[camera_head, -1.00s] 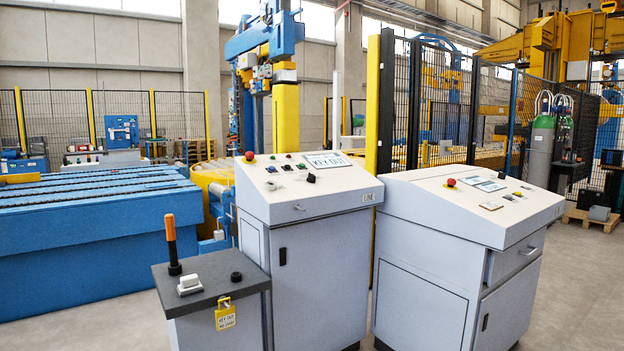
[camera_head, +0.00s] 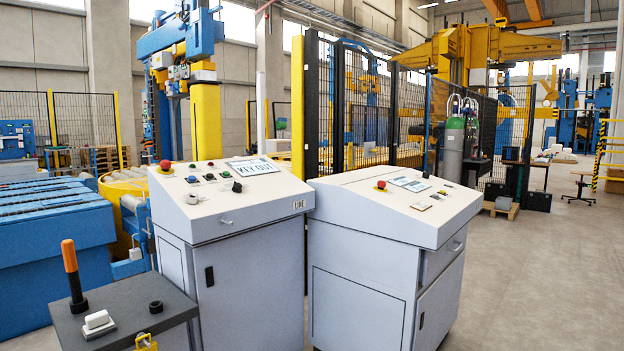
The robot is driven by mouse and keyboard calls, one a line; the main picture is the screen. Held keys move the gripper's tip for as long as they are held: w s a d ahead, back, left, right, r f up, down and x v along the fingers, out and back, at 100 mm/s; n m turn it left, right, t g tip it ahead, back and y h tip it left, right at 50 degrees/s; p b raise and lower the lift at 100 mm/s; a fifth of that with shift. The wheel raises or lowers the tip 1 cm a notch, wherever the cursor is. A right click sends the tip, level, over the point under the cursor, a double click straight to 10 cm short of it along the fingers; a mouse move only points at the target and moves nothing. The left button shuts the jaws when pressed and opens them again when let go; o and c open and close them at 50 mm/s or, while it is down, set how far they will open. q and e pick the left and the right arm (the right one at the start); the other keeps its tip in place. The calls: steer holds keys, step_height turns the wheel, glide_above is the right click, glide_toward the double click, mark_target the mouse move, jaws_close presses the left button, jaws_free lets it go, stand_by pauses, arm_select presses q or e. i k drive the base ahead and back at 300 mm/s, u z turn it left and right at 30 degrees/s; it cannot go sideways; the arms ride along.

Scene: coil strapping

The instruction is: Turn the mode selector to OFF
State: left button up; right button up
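Two grey control consoles stand in front of me. The left console (camera_head: 250,285) is labelled LINE and has a sloped top with a red mushroom button (camera_head: 165,164), several small buttons and a display (camera_head: 252,166). A black knob (camera_head: 237,187) sits at the right of its top; it may be the mode selector, but its markings are too small to read. The right console (camera_head: 360,290) has a red button (camera_head: 381,185), a display (camera_head: 409,184) and small controls. Neither of my grippers shows in the view.
A low dark-topped stand (camera_head: 128,299) at the front left carries an orange-handled lever (camera_head: 71,268), a white switch and a yellow tag. Blue machinery (camera_head: 50,225) lies at the left. Black mesh fencing (camera_head: 345,110) stands behind the consoles. Open floor (camera_head: 540,270) lies at the right.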

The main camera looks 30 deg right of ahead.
mark_target(237, 186)
steer(key=z, duration=0.9)
steer(key=i, duration=1)
steer(key=z, duration=0.3)
steer(key=i, duration=1.25)
steer(key=u, duration=0.6)
